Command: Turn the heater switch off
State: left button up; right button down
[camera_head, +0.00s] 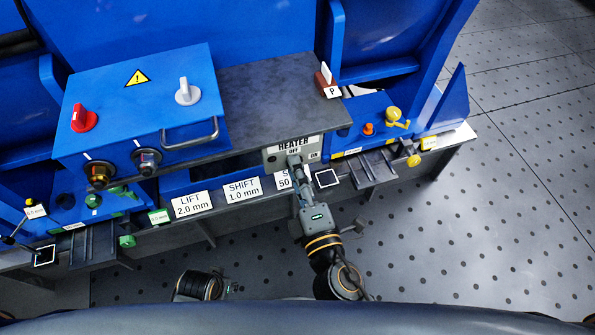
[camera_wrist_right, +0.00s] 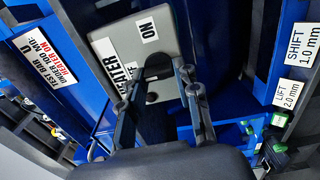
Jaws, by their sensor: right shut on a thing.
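The heater panel (camera_head: 273,155) is a grey plate under the front edge of the dark worktop, with a HEATER label, OFF in the middle and ON at the right. In the right wrist view the panel (camera_wrist_right: 183,45) shows tilted, with its ON label near the top. My right gripper (camera_head: 294,163) reaches up to the panel from below and is shut on the heater switch just under the OFF label. In the wrist view the gripper (camera_wrist_right: 158,75) covers most of the switch, so its setting cannot be told.
A blue box with a red knob (camera_head: 84,118), a grey knob (camera_head: 187,92) and a metal handle (camera_head: 191,138) stands left of the panel. A red block marked P (camera_head: 328,83) sits on the worktop (camera_head: 270,92). Label plates LIFT (camera_head: 191,204) and SHIFT (camera_head: 243,190) line the front edge.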

jog(key=c, duration=1)
grip_release()
jog(key=shift+o, duration=0.2)
jog(key=v, duration=1.2)
